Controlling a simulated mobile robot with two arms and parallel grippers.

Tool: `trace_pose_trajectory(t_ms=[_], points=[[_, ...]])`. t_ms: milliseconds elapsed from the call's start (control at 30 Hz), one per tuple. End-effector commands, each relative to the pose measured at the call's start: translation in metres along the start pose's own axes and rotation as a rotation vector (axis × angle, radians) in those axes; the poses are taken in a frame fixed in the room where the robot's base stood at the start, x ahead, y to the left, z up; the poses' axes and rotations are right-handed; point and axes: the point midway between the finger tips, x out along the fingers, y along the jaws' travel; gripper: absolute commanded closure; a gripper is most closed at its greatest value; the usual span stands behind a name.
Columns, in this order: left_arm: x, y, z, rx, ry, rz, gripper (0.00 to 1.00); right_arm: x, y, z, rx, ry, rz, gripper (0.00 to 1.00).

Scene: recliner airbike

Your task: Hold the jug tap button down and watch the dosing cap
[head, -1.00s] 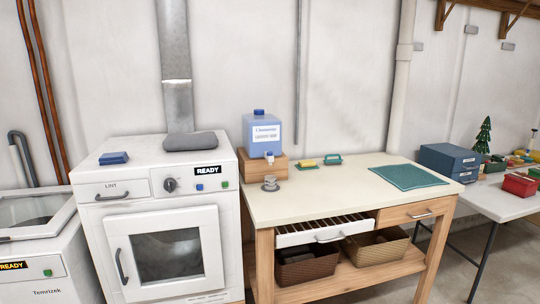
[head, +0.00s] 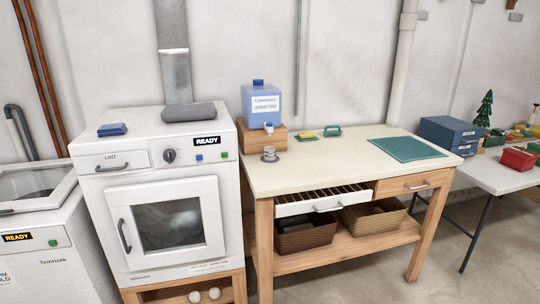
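The blue jug (head: 261,104) with a white label and blue cap stands upright on a small wooden block (head: 264,138) at the back left corner of the table. The dosing cap (head: 270,153), a small grey cup, stands on the tabletop in front of the block, below the tap. I cannot tell whether it holds anything. Neither of my grippers shows in the head view.
The cream table (head: 330,165) is mostly clear in the middle. A yellow sponge (head: 306,135), a green-handled brush (head: 332,130) and a teal mat (head: 408,149) lie on it. The dryer (head: 170,235) stands close at its left. An open drawer (head: 322,202) juts from the front.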

Motion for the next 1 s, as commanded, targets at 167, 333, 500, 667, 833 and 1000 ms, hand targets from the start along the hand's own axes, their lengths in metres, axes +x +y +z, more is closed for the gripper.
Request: trace_pose_trajectory(t_ms=[167,333,500,667,833,1000], points=[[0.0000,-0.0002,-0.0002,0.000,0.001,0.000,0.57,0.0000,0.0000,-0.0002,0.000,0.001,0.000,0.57],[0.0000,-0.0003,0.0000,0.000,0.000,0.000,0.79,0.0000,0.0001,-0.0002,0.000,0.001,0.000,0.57],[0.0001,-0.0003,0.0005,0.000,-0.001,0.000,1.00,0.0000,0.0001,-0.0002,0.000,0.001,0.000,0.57],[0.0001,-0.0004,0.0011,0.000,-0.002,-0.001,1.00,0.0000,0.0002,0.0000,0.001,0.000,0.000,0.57],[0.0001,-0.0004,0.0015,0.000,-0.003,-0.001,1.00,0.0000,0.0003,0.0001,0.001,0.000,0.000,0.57],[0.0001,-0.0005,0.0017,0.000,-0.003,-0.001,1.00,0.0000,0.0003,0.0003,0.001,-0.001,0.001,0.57]])
